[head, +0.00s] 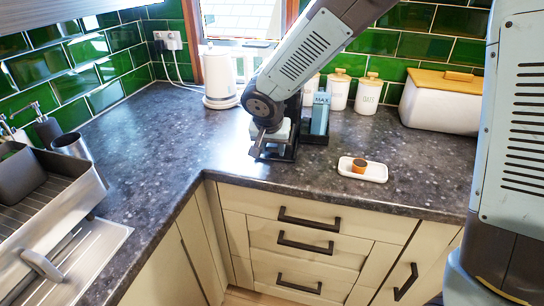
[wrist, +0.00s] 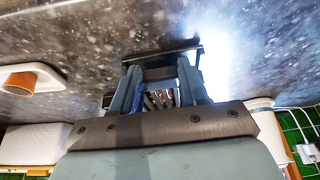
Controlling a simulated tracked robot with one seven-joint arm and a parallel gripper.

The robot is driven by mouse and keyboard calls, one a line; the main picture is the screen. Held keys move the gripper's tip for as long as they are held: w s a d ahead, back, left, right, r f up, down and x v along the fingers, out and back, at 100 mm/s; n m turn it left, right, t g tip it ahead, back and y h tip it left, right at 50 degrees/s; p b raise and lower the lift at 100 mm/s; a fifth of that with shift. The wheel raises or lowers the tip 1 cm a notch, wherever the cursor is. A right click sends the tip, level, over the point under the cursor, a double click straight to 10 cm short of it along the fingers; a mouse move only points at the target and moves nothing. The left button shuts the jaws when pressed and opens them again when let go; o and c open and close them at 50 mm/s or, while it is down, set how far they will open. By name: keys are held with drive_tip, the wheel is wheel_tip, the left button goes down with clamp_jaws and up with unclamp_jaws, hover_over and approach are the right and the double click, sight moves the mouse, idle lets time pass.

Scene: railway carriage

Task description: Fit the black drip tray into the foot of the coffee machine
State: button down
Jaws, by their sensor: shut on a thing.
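My gripper (head: 270,138) is low over the worktop at the inner corner, and it also shows in the wrist view (wrist: 160,72). It is shut on the black drip tray (wrist: 165,51), which shows as a thin dark bar across the fingertips. In the head view the tray is hard to separate from the dark parts around my gripper. The coffee machine is mostly hidden behind my arm; a blue-grey tank marked MAX (head: 320,113) on a black base (head: 315,138) shows just right of my gripper. I cannot tell whether the tray touches the machine's foot.
A white dish (head: 375,174) with a small brown cup (head: 359,166) stands to the right. A white kettle (head: 220,78), white canisters (head: 369,94) and a bread bin (head: 438,105) stand behind. A dish rack (head: 75,185) is at left. The worktop's front middle is clear.

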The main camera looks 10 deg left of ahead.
drive_tip(key=shift+w+f, duration=0.25)
drive_tip(key=shift+f, duration=1.5)
drive_tip(key=c, duration=0.6)
unclamp_jaws()
drive_tip(key=shift+f, duration=0.1)
drive_tip(key=v, duration=1.2)
drive_tip(key=shift+d, duration=0.1)
